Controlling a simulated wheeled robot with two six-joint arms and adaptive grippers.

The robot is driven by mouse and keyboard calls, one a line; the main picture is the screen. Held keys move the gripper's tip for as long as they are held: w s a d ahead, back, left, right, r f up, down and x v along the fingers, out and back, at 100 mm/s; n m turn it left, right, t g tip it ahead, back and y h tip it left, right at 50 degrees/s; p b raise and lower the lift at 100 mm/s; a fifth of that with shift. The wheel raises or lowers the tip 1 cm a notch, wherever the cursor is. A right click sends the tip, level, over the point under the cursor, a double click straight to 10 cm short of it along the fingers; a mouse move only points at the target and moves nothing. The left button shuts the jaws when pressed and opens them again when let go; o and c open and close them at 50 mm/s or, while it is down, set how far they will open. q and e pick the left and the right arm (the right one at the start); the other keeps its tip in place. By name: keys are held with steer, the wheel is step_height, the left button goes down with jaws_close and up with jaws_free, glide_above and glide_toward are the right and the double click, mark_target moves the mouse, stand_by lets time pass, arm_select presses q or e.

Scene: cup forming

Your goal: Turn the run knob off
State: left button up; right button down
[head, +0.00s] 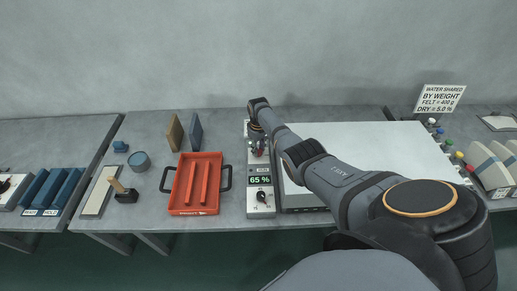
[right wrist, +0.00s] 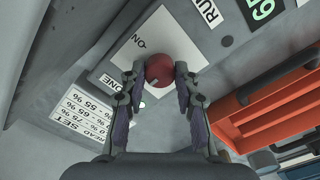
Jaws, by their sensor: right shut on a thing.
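The run knob is a red round knob (right wrist: 159,70) on a pale plate in the right wrist view, with an "ON" label beside it and "RUN" lettering close by. My right gripper (right wrist: 160,75) has a finger on each side of the knob and is shut on it. In the head view, the right gripper (head: 258,147) is at the upper part of the narrow control panel (head: 251,207), and the knob is mostly hidden there. My left gripper is in neither view.
The panel has a green display (head: 261,180) reading 65 % and a lower dial (head: 262,198). A red tray (head: 184,207) stands left of it, and a large pale slab (head: 375,150) lies right. A printed settings card (right wrist: 80,112) shows in the wrist view.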

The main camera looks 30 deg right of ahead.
steer(key=c, duration=1)
jaws_free()
step_height(320, 180, up, 12)
steer(key=shift+f, duration=0.1)
